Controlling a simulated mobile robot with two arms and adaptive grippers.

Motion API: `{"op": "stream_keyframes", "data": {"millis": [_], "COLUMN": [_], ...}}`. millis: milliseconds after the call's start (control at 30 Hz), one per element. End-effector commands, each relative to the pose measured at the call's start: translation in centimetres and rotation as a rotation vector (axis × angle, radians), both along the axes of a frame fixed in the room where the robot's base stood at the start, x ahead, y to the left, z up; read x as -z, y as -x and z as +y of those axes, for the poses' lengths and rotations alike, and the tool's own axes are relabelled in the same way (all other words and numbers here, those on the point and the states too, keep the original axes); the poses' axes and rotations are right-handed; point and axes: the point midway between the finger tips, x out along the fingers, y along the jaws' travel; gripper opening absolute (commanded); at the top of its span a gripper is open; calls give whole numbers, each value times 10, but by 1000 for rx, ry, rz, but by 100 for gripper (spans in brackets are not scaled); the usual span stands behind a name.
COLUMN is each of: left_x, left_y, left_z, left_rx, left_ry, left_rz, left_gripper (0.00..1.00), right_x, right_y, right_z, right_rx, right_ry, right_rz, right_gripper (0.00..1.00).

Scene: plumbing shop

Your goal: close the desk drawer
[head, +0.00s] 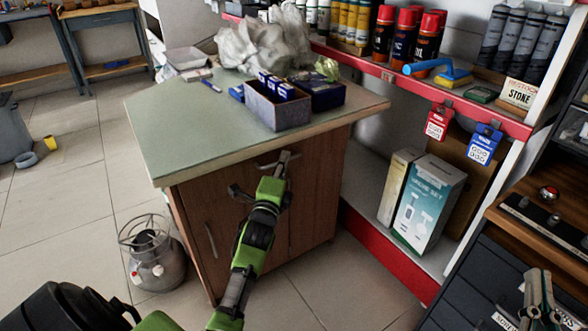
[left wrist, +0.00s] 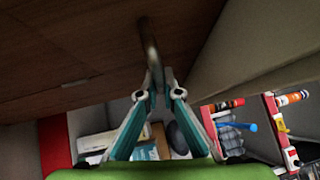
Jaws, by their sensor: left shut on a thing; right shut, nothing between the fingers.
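The desk (head: 175,120) has a pale green top and a brown wooden front. The drawer (head: 318,143) is high in that front, just under the top; I see no clear gap around it, and part of it is hidden by my arm. My left gripper (head: 284,160) is at the drawer front, shut on the drawer handle. In the left wrist view its fingertips (left wrist: 157,88) meet on the dark metal handle (left wrist: 148,40). My right gripper (head: 540,283) is shut and empty at the lower right, away from the desk.
A box of blue items (head: 275,112) and a plastic bag (head: 262,42) are on the desk. A metal can (head: 157,262) stands on the floor to the left. A red-edged shelf (head: 440,95) and dark drawer cabinet (head: 480,280) are at right. Floor at left is mostly free.

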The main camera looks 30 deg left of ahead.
Motion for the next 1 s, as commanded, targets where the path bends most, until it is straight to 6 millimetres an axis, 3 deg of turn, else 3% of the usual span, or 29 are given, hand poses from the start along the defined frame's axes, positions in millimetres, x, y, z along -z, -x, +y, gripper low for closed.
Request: {"op": "stream_keyframes", "data": {"millis": [100,233,500,533,1000], "left_x": [0,1,-1,-1,-1], "left_y": [-7,-10,-10,-10,-7], "left_z": [17,25,27,27,25], "left_rx": [0,-1,-5,-5,-4], "left_ry": [0,2,2,2,0], "left_rz": [2,2,0,0,-1], "left_gripper": [0,0,0,14,14], "right_x": [3,5,5,5,5], "right_y": [-1,-1,-1,-1,-1], "right_z": [0,0,0,0,1], "right_rx": [1,1,1,1,-1], "right_ry": [5,6,6,6,6], "right_rz": [15,21,20,20,20], "right_gripper": [0,0,0,0,0]}}
